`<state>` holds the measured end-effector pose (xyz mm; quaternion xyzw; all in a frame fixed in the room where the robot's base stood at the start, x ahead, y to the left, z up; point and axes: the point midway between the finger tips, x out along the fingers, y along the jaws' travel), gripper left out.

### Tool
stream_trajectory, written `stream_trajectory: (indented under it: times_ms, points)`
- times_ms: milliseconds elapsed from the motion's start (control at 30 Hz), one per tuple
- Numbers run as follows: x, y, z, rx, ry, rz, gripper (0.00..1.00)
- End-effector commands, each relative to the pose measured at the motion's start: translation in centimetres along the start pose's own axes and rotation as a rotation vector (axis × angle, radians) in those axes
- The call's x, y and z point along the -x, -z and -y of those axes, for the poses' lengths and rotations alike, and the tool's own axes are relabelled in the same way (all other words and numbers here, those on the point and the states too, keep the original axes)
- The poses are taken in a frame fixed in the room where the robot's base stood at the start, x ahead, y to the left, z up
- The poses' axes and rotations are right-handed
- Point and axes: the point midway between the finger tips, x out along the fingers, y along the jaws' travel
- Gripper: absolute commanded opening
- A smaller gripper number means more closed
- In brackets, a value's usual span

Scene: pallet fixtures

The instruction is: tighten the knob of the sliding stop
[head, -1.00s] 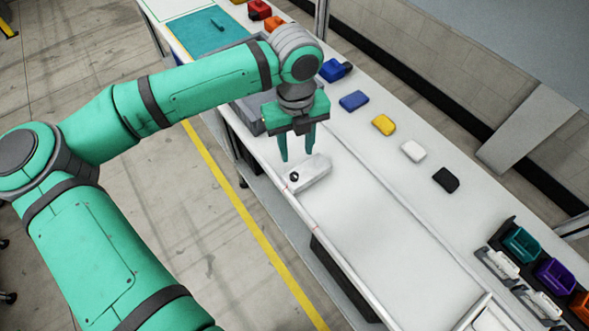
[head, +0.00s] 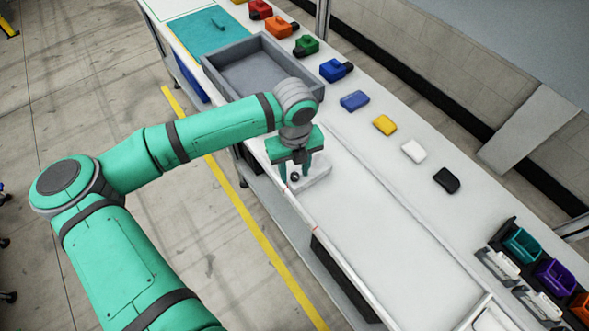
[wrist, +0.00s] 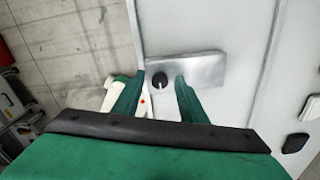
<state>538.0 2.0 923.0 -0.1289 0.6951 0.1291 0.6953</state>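The sliding stop is a pale metal block (head: 314,178) lying on the white bench near its front edge; it also shows in the wrist view (wrist: 205,69). Its small black knob (head: 295,177) stands on the end nearest the bench's front edge, and shows in the wrist view (wrist: 159,80) with a light mark on it. My gripper (head: 295,174) points down over the knob end. Its two green fingers are apart and empty, and in the wrist view (wrist: 156,84) the knob appears between the fingertips. I cannot tell whether either finger touches the knob.
A grey tray (head: 313,88) sits behind my gripper. Blue (head: 354,101), yellow (head: 384,125), white (head: 413,151) and black (head: 446,180) blocks line the bench's far side. Coloured bins (head: 522,245) stand at the lower right. The bench right of the stop is clear.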

Motion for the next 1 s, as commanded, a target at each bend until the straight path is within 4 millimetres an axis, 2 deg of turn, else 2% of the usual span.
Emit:
stream_trajectory:
  times_ms: [167, 200, 300, 367, 733, 1000]
  points:
    - [-0.01, 0.00, 0.00, 0.000, 0.000, 0.000, 0.38]
    - [-0.01, 0.00, 0.00, 0.000, 0.000, 0.000, 0.36]
    - [0.00, -0.01, 0.00, 0.000, 0.000, 0.000, 0.12]
    - [0.00, 0.00, 0.00, 0.000, 0.000, 0.000, 0.00]
    - [0.02, 0.00, 0.00, -0.042, -0.001, 0.000, 0.00]
    - [0.07, -0.01, 0.03, -0.209, -0.001, 0.000, 0.00]
